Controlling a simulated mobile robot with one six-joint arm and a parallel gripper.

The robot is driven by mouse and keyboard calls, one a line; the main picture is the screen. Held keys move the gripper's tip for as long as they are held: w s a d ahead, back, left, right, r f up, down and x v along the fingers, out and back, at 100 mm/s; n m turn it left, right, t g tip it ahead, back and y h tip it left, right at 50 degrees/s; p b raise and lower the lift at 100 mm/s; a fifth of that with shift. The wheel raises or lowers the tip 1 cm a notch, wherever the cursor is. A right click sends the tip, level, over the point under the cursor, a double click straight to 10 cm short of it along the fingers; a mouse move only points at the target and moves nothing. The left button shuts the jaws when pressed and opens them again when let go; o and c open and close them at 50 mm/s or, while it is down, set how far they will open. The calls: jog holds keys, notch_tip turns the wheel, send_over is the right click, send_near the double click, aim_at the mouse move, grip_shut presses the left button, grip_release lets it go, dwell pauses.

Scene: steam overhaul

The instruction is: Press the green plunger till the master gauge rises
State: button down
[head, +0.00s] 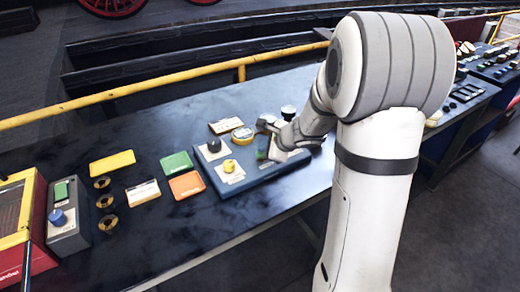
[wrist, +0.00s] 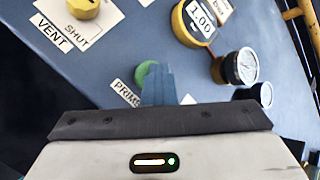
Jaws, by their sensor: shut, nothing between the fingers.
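The green plunger (wrist: 146,71) stands on a blue panel beside a label reading "PRIME", partly hidden behind my fingers in the wrist view. My gripper (wrist: 158,72) is shut and empty, its fingertips overlapping the plunger in that view. I cannot tell whether they touch it or whether it is pushed down. In the head view my gripper (head: 266,128) is over the right part of the blue panel (head: 265,180). A round white-faced gauge (wrist: 242,67) sits right of the plunger; its reading is not legible, and I cannot tell if it is the master gauge.
A yellow-rimmed disc marked "1.00" (wrist: 193,22) and a yellow knob (wrist: 83,8) by "VENT" and "SHUT" labels are near the plunger. Green (head: 177,162) and orange (head: 187,184) plates lie left of the panel. A yellow rail (head: 150,88) runs behind the bench.

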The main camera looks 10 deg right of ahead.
dwell(0.4)
jog(key=shift+r+p, duration=1.2)
jog(key=shift+r, duration=0.4)
notch_tip(320, 180, up, 5)
jog(key=p, duration=0.4)
